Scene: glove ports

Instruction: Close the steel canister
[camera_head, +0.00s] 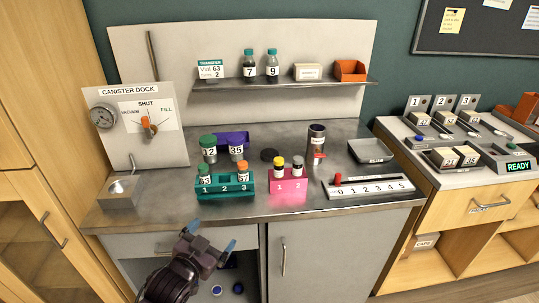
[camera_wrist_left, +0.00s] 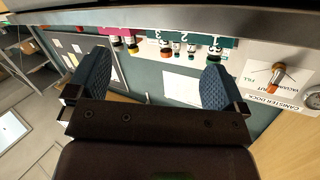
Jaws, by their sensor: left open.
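A dark grey metal canister (camera_head: 316,140), likely the steel canister, stands upright on the bench right of centre, with a red part low on its side. Its top looks dark; I cannot tell whether it is open. A black disc like a lid (camera_head: 270,155) lies flat on the bench to its left, apart from it. My left gripper (camera_head: 210,237) is open and empty, low in front of the bench's front edge, far from both. Its two blue fingers also show apart in the left wrist view (camera_wrist_left: 153,82). My right gripper is not in view.
A teal rack (camera_head: 225,190) and a pink rack (camera_head: 289,187) with vials stand near the front, with a numbered rail (camera_head: 369,189) at right. The canister dock panel (camera_head: 140,145) is at left. A lower cupboard stands open behind my left gripper.

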